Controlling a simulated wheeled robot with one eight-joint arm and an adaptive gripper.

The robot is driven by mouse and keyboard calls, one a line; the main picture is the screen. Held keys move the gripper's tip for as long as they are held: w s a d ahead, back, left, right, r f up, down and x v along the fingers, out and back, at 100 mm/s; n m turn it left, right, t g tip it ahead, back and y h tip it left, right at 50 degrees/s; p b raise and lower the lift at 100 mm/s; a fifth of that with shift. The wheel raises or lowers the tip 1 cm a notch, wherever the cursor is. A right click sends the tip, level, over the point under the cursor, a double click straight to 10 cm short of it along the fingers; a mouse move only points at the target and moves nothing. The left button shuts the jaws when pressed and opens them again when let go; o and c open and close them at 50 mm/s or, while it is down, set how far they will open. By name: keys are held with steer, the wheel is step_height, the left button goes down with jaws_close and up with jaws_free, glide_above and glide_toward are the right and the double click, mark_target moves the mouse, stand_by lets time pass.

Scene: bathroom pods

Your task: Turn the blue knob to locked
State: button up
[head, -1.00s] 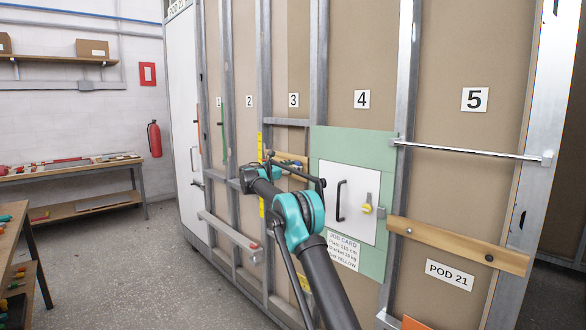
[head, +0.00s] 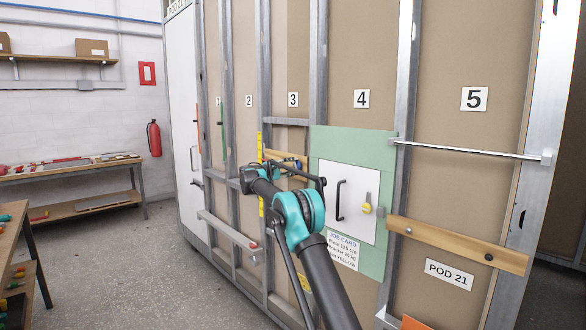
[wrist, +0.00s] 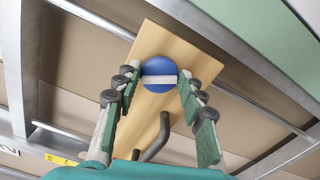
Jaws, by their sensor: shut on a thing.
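The blue knob (wrist: 158,66) is round, with a pale bar across its face, and sits on a light wooden board (wrist: 150,38) in the wrist view. My gripper (wrist: 158,79) is shut on the knob, one finger on each side of it. The pale bar lies level across the wrist picture. In the head view my gripper reaches the wooden board (head: 272,155) below the number 3, and my arm hides most of the knob. I cannot read any locked mark. A dark bent handle (wrist: 155,137) is below the knob in the wrist view.
Metal studs and a rail (head: 465,149) stand out from the wall. A workbench (head: 75,172) is at left; floor between is clear.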

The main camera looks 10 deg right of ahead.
steer(key=m, duration=0.5)
steer(key=shift+f+m, duration=0.1)
steer(key=shift+m, duration=0.2)
stand_by(0.4)
steer(key=o, duration=1.2)
steer(key=shift+c, duration=0.2)
steer(key=shift+s+a, duration=0.1)
steer(key=v, duration=1.1)
steer(key=shift+s+a, duration=0.25)
steer(key=shift+a, duration=0.05)
